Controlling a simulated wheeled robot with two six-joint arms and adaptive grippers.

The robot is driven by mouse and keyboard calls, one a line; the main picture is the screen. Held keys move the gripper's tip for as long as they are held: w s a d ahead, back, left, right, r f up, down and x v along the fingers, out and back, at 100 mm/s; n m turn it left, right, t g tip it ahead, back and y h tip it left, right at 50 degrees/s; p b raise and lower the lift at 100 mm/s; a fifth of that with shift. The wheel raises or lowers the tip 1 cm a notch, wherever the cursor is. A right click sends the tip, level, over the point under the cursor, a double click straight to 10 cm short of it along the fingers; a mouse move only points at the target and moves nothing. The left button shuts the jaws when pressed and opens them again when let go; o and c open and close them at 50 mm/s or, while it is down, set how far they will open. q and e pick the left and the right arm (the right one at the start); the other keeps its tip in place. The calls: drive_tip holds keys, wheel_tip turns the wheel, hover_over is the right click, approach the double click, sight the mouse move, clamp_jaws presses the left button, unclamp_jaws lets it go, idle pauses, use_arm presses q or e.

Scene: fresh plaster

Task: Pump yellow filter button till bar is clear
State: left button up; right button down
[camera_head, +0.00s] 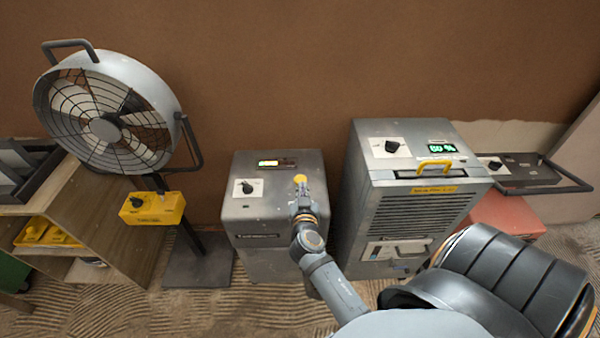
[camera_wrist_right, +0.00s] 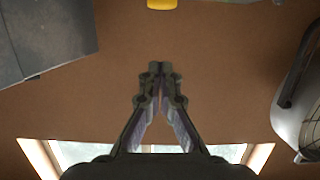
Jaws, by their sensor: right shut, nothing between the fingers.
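The yellow filter button (camera_head: 300,179) shows on the top of the squat grey machine (camera_head: 277,205), towards its right side. A small window with a bar display (camera_head: 277,163) sits on the same top, left of and behind the button; its marks are too small to read. My right gripper (camera_head: 302,197) is over the machine's front right part, with its tips just in front of the button in the picture. I cannot tell whether they touch it. In the right wrist view the gripper (camera_wrist_right: 155,68) is shut and empty, and a yellow piece (camera_wrist_right: 161,4) is cut by the top edge. My left gripper is not in view.
A black knob (camera_head: 247,188) is on the machine's left top. A taller dehumidifier (camera_head: 410,200) with a green display and yellow handle stands close on the right. A drum fan (camera_head: 107,112) with a yellow control box (camera_head: 152,208) and a wooden shelf (camera_head: 105,215) are left.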

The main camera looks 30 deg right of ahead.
drive_tip(key=p, duration=0.2)
hover_over(301, 180)
drive_tip(key=s+a, duration=0.1)
drive_tip(key=s, duration=0.1)
wheel_tip(301, 180, down, 2)
drive_tip(key=f, duration=0.3)
drive_tip(key=shift+w, duration=0.3)
drive_tip(key=shift+f, duration=0.75)
drive_tip(key=shift+s+b, duration=0.1)
drive_tip(key=shift+b, duration=0.25)
wheel_tip(301, 180, down, 3)
drive_tip(key=b, duration=0.4)
drive_tip(key=shift+r, duration=0.15)
